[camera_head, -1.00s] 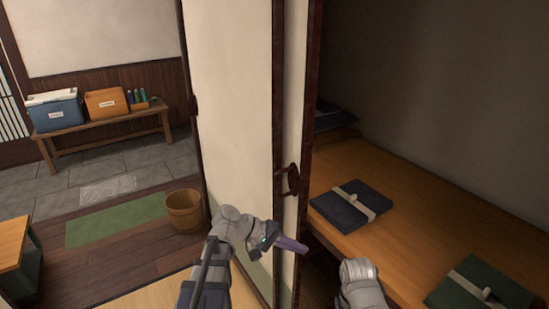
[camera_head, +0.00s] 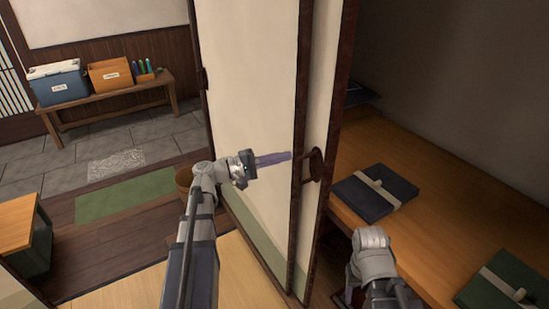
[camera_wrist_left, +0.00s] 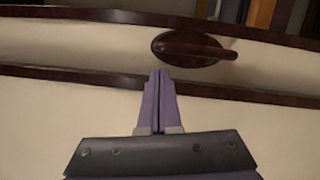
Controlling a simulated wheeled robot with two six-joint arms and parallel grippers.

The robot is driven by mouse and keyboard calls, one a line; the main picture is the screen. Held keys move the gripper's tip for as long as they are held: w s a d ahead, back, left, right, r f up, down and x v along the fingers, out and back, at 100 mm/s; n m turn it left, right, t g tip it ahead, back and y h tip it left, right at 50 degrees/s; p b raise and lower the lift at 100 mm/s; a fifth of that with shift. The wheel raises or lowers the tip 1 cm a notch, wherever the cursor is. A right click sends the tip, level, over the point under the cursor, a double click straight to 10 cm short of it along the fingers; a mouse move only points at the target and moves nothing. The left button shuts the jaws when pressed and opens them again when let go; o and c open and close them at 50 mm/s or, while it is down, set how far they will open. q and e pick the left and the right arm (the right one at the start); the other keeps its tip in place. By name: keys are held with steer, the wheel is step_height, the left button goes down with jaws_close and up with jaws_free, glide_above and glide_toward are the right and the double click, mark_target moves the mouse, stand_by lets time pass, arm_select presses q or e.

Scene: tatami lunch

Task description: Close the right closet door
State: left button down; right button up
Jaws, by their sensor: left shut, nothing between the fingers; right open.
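Cream closet door panels with dark wooden frames stand overlapped in the head view. A narrow door strip (camera_head: 318,128) with a dark oval handle (camera_head: 314,165) shows at the right edge of a wider panel (camera_head: 250,60). The handle also shows in the left wrist view (camera_wrist_left: 192,48). My left gripper (camera_head: 289,157) is shut and empty. Its purple fingertips point at the handle from the left, close to the wider panel's dark frame (camera_wrist_left: 75,97); I cannot tell if they touch it. My right arm is at lower right; its gripper fingers cannot be made out.
The closet opening right of the doors has a wooden shelf (camera_head: 400,145) with a dark blue bundle (camera_head: 375,195) and a green bundle (camera_head: 505,284). A bench (camera_head: 110,111) holds boxes at upper left.

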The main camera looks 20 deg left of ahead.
mark_target(315, 150)
arm_select(q)
steer(key=x, duration=0.5)
steer(key=shift+d, duration=0.15)
steer(key=shift+w, duration=0.1)
steer(key=shift+d, duration=0.1)
